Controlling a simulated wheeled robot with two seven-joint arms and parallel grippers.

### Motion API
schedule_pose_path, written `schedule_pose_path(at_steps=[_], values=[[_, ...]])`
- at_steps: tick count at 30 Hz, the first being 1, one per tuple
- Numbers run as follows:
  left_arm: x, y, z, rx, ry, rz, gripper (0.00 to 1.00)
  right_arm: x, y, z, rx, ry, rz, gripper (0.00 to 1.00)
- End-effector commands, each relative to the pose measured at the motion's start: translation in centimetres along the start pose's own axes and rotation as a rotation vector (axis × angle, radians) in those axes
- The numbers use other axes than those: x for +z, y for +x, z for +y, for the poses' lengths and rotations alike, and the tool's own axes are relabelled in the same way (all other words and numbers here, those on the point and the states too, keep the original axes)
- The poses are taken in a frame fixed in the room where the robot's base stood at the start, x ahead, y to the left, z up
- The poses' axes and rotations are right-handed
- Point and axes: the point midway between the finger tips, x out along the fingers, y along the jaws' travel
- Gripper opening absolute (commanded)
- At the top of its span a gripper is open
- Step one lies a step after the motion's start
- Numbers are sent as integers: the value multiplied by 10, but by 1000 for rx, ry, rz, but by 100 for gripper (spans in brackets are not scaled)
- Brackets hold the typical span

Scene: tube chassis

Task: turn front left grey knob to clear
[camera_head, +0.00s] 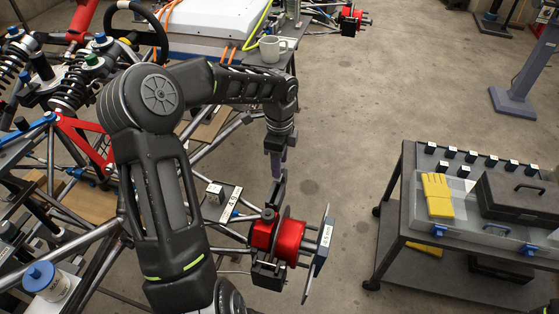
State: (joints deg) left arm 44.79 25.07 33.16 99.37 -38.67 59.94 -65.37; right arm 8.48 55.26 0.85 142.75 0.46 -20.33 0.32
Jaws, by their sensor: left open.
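My left arm comes in from the bottom and bends over the chassis, with its gripper (276,194) pointing down. The gripper is open, just above a red wheel hub (283,240) at the chassis's front corner. A small dark grey round part (268,214) sits at the hub's upper left side, just below the fingers; I cannot tell whether it is the grey knob or whether the fingers touch it. A white label plate with dark print (230,205) stands left of the hub. My right gripper is not in view.
The tube chassis (215,215) fills the left, with coil-spring dampers (72,92). A disc with a label plate (322,240) stands right of the hub. A cart (395,235) with a yellow item and a black case stands at the right. Bare floor lies between.

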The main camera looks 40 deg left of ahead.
Motion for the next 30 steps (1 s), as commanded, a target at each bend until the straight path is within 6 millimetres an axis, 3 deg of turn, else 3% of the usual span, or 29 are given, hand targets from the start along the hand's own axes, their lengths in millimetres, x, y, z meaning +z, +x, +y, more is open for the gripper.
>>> schedule_pose_path(at_steps=[3,18,30], values=[[0,0,0,0,0,0,42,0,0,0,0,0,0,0],[0,0,0,0,0,0,1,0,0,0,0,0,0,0],[0,-1,0,-1,-3,0,0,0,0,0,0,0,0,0]])
